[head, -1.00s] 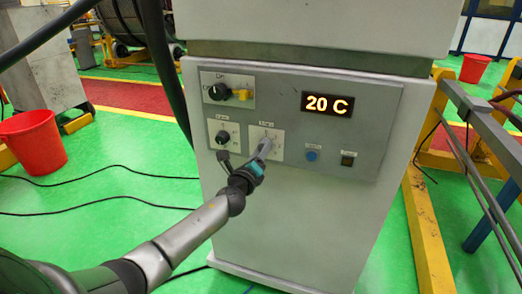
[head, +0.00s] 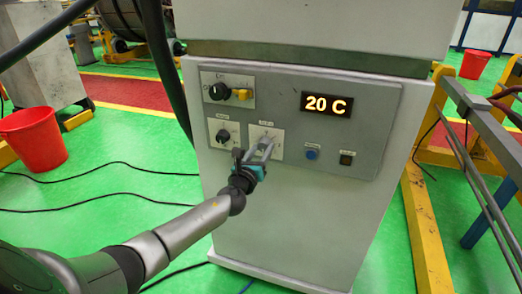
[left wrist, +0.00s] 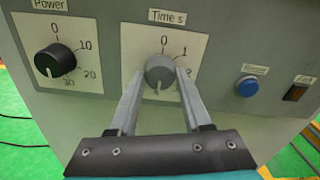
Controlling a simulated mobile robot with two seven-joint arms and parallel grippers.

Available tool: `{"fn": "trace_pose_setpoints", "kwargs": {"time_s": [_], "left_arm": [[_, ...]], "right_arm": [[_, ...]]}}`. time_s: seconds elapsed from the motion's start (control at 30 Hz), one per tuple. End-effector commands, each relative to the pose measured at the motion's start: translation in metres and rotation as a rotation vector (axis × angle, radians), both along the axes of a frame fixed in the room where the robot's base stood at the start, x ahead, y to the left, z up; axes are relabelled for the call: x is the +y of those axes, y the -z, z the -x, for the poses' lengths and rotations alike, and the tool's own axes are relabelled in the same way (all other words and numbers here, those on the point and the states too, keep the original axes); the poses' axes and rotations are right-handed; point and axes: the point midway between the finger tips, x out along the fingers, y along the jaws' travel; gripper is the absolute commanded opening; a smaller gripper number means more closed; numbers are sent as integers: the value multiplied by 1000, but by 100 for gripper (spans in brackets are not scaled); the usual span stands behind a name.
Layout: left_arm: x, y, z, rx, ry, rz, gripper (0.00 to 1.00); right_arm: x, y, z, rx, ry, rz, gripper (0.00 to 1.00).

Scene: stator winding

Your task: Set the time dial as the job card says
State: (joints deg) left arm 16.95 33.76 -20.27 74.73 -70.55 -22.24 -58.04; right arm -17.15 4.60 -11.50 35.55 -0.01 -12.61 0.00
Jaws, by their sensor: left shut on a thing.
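The time dial (left wrist: 160,70) is a grey round knob on a white plate marked "Time s", with 0 at the top, 1 at upper right and 2 at right. A pale mark on the knob points down. My left gripper (head: 262,147) is shut on the time dial, one finger on each side, as the left wrist view (left wrist: 160,78) shows. Part of the plate's lower scale is hidden by the fingers. No job card can be made out. My right gripper is not in view.
Left of it is the black power dial (left wrist: 55,61), with a scale to 30. A display (head: 327,104) reads "20 C". A blue button (left wrist: 247,86) and a dark switch (left wrist: 296,92) sit to the right. A yellow rail (head: 422,215) stands right of the cabinet.

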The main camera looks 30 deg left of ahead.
Motion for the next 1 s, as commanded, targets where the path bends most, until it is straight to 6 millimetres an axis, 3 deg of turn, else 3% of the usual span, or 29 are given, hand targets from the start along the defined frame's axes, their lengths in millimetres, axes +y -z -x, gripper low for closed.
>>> {"fn": "trace_pose_setpoints", "kwargs": {"time_s": [0.33,0.37,0.6,1.0], "left_arm": [[0,1,0,1,0,-2,0],[0,1,0,1,0,-2,50],[0,0,0,1,0,-1,77],[-1,0,6,2,0,-1,79]], "right_arm": [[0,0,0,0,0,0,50],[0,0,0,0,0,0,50],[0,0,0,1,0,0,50],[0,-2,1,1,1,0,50]]}}
